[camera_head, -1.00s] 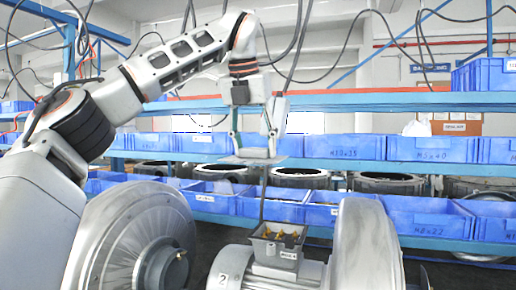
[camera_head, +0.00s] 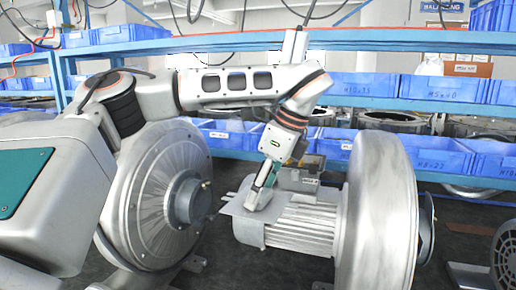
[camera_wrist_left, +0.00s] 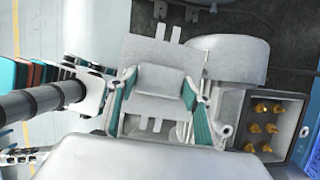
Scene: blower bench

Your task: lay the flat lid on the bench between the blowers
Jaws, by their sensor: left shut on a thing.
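The flat lid (camera_head: 234,208) is a thin grey plate with narrow tabs. It is seen edge-on beside the motor in the head view and from above in the left wrist view (camera_wrist_left: 150,48). My left gripper (camera_head: 262,188) points down and is shut on the lid; its teal fingers (camera_wrist_left: 158,90) flank the raised middle part. The lid is over the left end of the motor (camera_head: 300,228); I cannot tell whether it touches. The left blower (camera_head: 150,205) and right blower (camera_head: 375,215) stand on either side.
The open terminal box (camera_head: 300,178) on the motor shows several brass studs in the left wrist view (camera_wrist_left: 265,125). Shelves with blue bins (camera_head: 440,155) stand behind.

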